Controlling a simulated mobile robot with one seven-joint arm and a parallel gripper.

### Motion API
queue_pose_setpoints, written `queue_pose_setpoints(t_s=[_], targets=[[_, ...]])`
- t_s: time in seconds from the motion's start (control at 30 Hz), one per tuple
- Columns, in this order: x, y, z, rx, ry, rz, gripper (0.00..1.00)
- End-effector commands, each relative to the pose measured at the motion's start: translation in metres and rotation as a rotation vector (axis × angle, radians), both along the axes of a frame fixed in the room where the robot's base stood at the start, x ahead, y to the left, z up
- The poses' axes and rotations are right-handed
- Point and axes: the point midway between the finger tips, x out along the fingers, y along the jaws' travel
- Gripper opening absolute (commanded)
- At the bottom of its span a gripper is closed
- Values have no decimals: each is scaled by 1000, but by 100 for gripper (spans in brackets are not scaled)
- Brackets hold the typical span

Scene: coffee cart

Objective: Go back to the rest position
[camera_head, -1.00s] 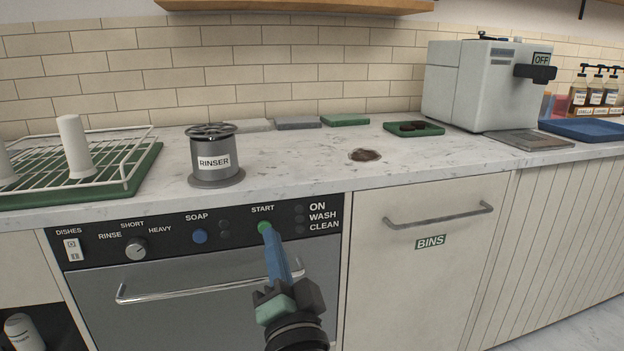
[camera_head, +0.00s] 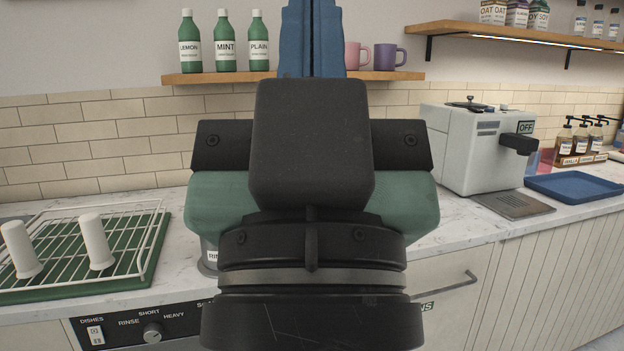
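My gripper (camera_head: 313,30) is raised upright in the middle of the head view, close to the camera. Its two blue fingers point up and lie side by side, with only a thin dark line between them; nothing shows between them. Their upper ends reach the top edge of the picture. The gripper stands in front of the counter and hides much of its middle. The dishwasher panel (camera_head: 125,330) shows at the lower left, with its dial; its START button and indicator lights are hidden behind my arm.
A dish rack (camera_head: 150,225) with two white cups (camera_head: 95,243) stands at left on the counter. Only a sliver of the rinser (camera_head: 208,258) shows. A shelf (camera_head: 395,76) holds green bottles and two mugs (camera_head: 390,57). A grey machine (camera_head: 465,150) and blue tray (camera_head: 570,186) stand at right.

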Motion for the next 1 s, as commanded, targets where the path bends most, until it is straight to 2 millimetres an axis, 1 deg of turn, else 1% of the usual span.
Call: queue_pose_setpoints(t_s=[0.03, 0.3, 0.4, 0.5, 0.6, 0.7, 1.0], targets=[[0, 0, 33, 1, 0, 1, 0], [0, 0, 117, 1, 0, 2, 0], [0, 0, 145, 1, 1, 2, 0], [0, 1, 166, 0, 1, 3, 0], [0, 1, 179, 0, 1, 3, 0], [0, 1, 184, 0, 1, 3, 0], [0, 1, 183, 0, 0, 3, 0]])
